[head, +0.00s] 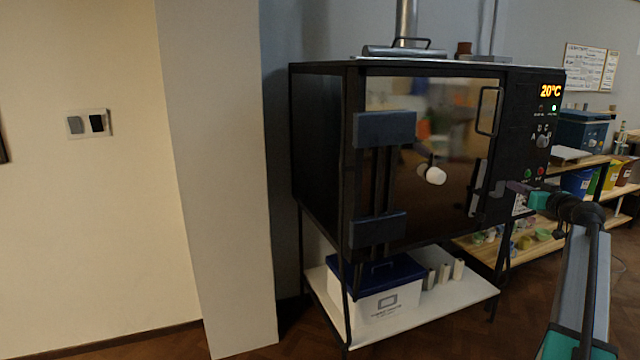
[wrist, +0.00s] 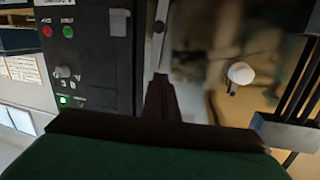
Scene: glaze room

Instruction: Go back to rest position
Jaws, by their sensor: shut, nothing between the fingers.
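My gripper (head: 510,186) is at the right of the head view, in front of the black kiln (head: 325,140), near the door's right edge and below the red and green buttons. In the wrist view my gripper (wrist: 158,85) points at the kiln front, its dark fingers together and empty. The kiln door (head: 410,175) looks shut. It has a mirror-like front, a black loop handle (head: 489,111) and a pale round knob (head: 435,175). A lower latch bar (head: 474,200) is just left of my gripper. I cannot tell whether my fingers touch the kiln.
The kiln display (head: 551,91) reads 20°C, with a green light lit. A wooden rack (head: 583,164) with coloured bins is at right. A pillar (head: 220,180) stands left; floor shows at lower right.

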